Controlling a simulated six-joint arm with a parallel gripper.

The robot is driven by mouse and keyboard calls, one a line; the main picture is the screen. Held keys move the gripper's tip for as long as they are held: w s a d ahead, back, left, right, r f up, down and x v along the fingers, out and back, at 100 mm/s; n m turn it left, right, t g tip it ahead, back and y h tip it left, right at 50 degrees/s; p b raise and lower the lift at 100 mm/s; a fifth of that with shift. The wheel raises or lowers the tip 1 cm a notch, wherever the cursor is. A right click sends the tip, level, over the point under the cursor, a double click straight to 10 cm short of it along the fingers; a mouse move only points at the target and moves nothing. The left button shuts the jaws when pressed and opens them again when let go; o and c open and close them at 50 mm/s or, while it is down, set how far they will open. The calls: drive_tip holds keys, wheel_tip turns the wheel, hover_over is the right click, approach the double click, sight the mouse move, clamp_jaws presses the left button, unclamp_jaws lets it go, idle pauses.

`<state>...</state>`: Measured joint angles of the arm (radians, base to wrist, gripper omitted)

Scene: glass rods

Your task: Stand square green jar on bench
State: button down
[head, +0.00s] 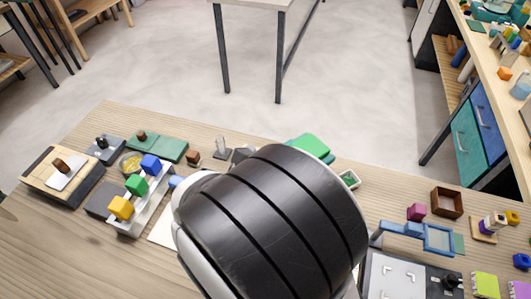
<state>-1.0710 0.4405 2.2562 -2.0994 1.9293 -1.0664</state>
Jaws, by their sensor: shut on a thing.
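My gripper is hidden behind the thick black and white link of my own arm, which fills the middle of the head view. I cannot see its fingers or anything between them. A green block-like top (136,185) sits between a yellow one (120,207) and a blue one (151,164) on a pale rack (133,221) left of my arm. A rounded green piece (311,146) shows just beyond the arm, its lower part hidden. I cannot tell whether either green thing is the square green jar. The bench (115,120) is light wood.
At left are a wooden board (40,186) and a green mat (168,148). A small dish (349,179) lies right of my arm. Further right are a brown open box (447,203), a blue frame (438,238) and a grey plate (395,280). The far-left bench edge is clear.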

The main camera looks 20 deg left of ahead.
drive_tip(key=s+a+f+n+t+y, duration=0.25)
drive_tip(key=s+a+y, duration=0.35)
drive_tip(key=s, duration=0.5)
drive_tip(key=s+a+f+n+t+y, duration=0.1)
drive_tip(key=s+a+f+n+y, duration=0.3)
drive_tip(key=s+a, duration=0.5)
drive_tip(key=f, duration=1.2)
drive_tip(key=s+d+f, duration=0.1)
drive_tip(key=f, duration=0.5)
drive_tip(key=shift+s, duration=0.1)
drive_tip(key=shift+c, duration=0.4)
unclamp_jaws()
